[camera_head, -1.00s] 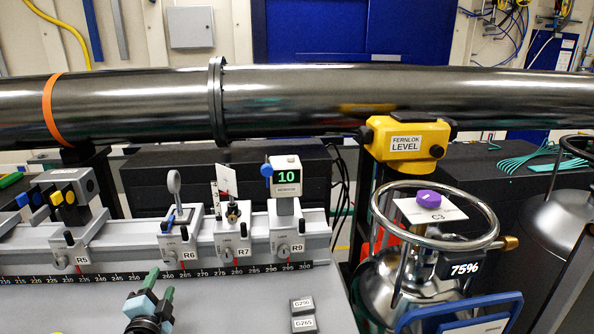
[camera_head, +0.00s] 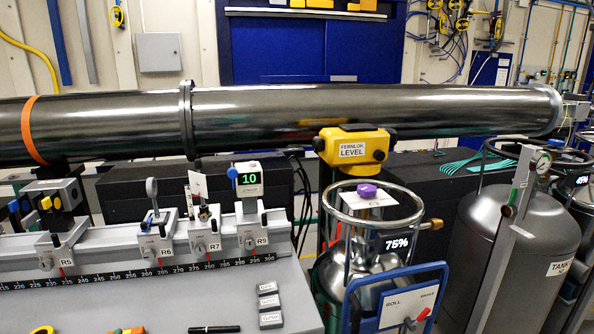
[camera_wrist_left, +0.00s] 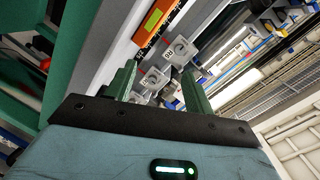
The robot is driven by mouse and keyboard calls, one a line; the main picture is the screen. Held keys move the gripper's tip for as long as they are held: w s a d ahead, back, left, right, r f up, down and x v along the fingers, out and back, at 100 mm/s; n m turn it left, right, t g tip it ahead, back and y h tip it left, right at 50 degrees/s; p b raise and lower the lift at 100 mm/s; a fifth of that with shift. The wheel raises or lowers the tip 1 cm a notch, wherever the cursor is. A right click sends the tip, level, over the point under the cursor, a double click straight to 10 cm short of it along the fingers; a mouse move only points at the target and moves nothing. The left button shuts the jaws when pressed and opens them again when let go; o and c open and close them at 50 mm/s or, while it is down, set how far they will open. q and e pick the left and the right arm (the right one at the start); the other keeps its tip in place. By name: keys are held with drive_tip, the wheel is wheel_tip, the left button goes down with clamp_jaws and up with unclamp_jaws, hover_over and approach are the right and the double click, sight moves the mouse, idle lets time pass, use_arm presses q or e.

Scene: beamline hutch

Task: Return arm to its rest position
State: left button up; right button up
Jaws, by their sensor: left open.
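My left gripper (camera_wrist_left: 160,90) shows in the left wrist view, with its two green fingers spread apart and nothing between them. The instrument rail with its carriages lies beyond the fingers there. In the head view neither arm nor gripper shows. The rail (camera_head: 120,275) there carries carriages labelled R5, R6, R7 and R9, and a small display reading 10 (camera_head: 249,179) stands on R9.
A long dark pipe (camera_head: 350,108) crosses behind the rail. A yellow level (camera_head: 353,148) sits below it. A ringed tank marked 75% (camera_head: 370,270) and a larger tank (camera_head: 530,240) stand right. Small labelled blocks (camera_head: 268,302) and a black pen (camera_head: 214,329) lie on the table.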

use_arm(q)
drive_tip(key=s+d+f+n+g+h, duration=0.1)
drive_tip(key=s+d+f+n+g, duration=0.2)
drive_tip(key=s+f, duration=0.45)
drive_tip(key=s+d+f+n+g+h, duration=0.1)
drive_tip(key=s+d+f+n+g, duration=0.2)
drive_tip(key=s, duration=0.8)
drive_tip(key=s+d+n+g+h, duration=0.1)
drive_tip(key=s+d+g, duration=0.3)
drive_tip(key=s, duration=0.8)
drive_tip(key=s+d+n+g+h, duration=0.1)
drive_tip(key=s+d+g, duration=0.35)
drive_tip(key=s, duration=0.75)
drive_tip(key=w+d+f+t+h+p, duration=0.1)
drive_tip(key=w+d+f+t+h, duration=0.1)
drive_tip(key=w+f+t, duration=0.5)
drive_tip(key=shift+w+d+f+t, duration=0.2)
drive_tip(key=shift+w+f+t, duration=0.15)
drive_tip(key=shift+w+t, duration=0.1)
use_arm(e)
drive_tip(key=shift+w+a+r+t, duration=0.1)
drive_tip(key=shift+w+r+t, duration=0.2)
drive_tip(key=shift+w+r, duration=0.85)
drive_tip(key=shift+s+f, duration=0.1)
